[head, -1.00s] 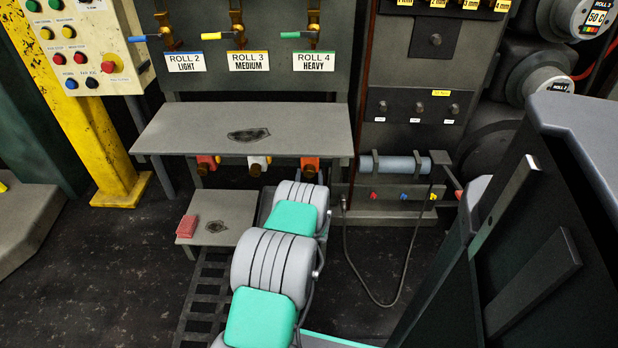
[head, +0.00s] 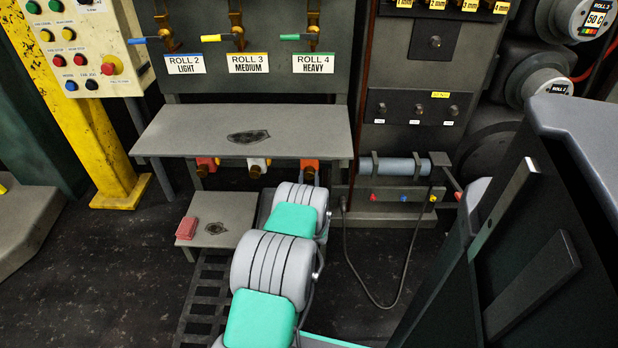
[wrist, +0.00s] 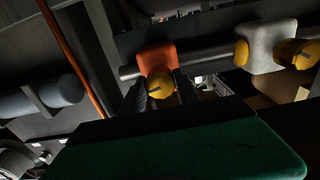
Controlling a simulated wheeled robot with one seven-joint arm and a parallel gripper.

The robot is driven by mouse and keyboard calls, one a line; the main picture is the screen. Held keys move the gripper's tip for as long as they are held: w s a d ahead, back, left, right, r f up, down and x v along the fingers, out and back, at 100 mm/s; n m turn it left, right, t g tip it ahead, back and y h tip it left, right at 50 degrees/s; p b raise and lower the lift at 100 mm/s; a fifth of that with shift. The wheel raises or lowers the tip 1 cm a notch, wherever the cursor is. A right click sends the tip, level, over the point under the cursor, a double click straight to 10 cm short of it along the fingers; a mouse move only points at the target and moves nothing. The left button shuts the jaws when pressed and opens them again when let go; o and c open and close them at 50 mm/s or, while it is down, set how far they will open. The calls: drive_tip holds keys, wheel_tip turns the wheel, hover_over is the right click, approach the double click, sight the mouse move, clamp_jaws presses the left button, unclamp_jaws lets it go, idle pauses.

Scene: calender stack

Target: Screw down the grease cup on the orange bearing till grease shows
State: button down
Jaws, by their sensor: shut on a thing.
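The orange bearing (wrist: 157,58) is near the middle of the wrist view, on a horizontal grey shaft. Its round yellow grease cup (wrist: 160,86) faces the camera and has a dark line across its face. My gripper (wrist: 161,90) has its dark fingers on both sides of this cup and is shut on it. In the head view the orange bearing (head: 309,167) is the right one of three under the grey shelf. There my own arm hides the gripper and the cup.
A white bearing (wrist: 268,47) with yellow cups sits to the right in the wrist view. The grey shelf (head: 290,121) overhangs the bearings. A low table (head: 222,211) with a red block (head: 187,228) stands left of my arm. A blue-grey roll (head: 400,167) and hanging cable are right.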

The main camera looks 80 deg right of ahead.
drive_tip(key=shift+m, duration=0.4)
drive_tip(key=m+b, duration=0.1)
drive_tip(key=m, duration=0.1)
drive_tip(key=shift+f+m+b, duration=0.1)
drive_tip(key=shift+m+b, duration=0.2)
drive_tip(key=shift+b, duration=0.1)
drive_tip(key=shift+m+b, duration=0.65)
drive_tip(key=shift+m, duration=1.55)
drive_tip(key=c, duration=0.9)
unclamp_jaws()
